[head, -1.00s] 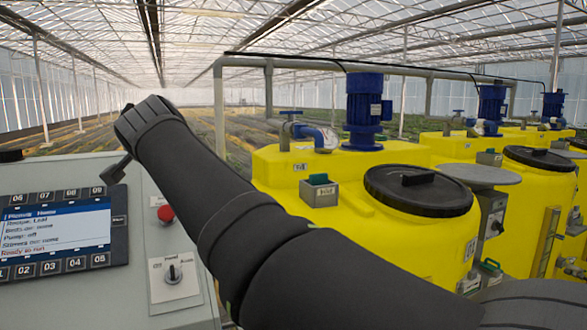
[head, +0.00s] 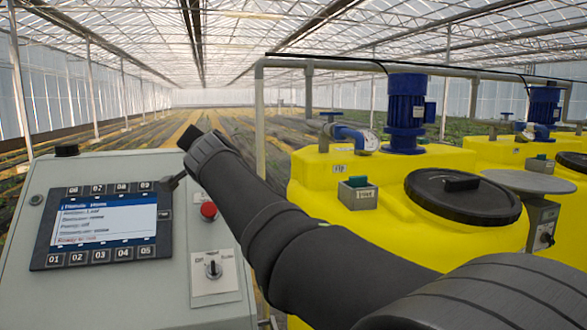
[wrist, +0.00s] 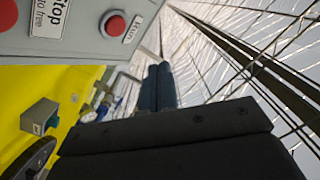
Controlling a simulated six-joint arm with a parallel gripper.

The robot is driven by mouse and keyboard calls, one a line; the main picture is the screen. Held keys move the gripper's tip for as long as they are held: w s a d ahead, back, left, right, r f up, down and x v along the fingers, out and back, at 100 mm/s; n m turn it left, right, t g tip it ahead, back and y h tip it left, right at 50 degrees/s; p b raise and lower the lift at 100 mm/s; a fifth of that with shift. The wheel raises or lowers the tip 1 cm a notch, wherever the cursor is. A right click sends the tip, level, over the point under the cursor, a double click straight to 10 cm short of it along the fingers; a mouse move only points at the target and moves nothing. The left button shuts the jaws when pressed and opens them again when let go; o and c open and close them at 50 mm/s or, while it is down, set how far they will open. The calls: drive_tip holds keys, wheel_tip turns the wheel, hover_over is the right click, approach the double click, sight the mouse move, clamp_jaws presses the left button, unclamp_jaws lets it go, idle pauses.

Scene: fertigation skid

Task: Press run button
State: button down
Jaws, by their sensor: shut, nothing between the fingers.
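A red round button (wrist: 116,25) with a "Run" label beside it sits on a grey panel at the top of the wrist view. In the head view a red button (head: 208,210) stands on the grey control panel right of the screen; its label is too small to read. My gripper (head: 173,184) shows small and dark near the screen's upper right corner, up and left of that button. In the wrist view my gripper (wrist: 158,68) has its two fingers together and empty, apart from the "Run" button, which lies up and left of the tips.
The panel has a screen with numbered keys (head: 108,224) and a selector switch (head: 213,268). Yellow tanks (head: 330,215) with blue motors (head: 407,115) stand right of the panel.

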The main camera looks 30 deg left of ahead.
drive_tip(key=shift+w+a+f, duration=0.5)
drive_tip(key=shift+f, duration=0.25)
drive_tip(key=shift+w+a+f, duration=0.45)
drive_tip(key=shift+f, duration=0.3)
drive_tip(key=shift+w+a+f, duration=0.5)
drive_tip(key=shift+f, duration=0.25)
idle(0.4)
drive_tip(key=shift+w+a+f, duration=0.2)
drive_tip(key=shift+w+f, duration=0.05)
drive_tip(key=shift+f, duration=0.1)
drive_tip(key=shift+w+a+f, duration=0.15)
drive_tip(key=shift+f, duration=0.1)
idle(0.8)
drive_tip(key=shift+s+d+r, duration=0.35)
drive_tip(key=shift+r, duration=0.2)
drive_tip(key=shift+s+d+r, duration=0.4)
drive_tip(key=shift+r, duration=0.25)
drive_tip(key=shift+s+d+r, duration=0.4)
drive_tip(key=shift+r, duration=0.2)
drive_tip(key=shift+s+d+r, duration=0.4)
drive_tip(key=shift+r, duration=0.25)
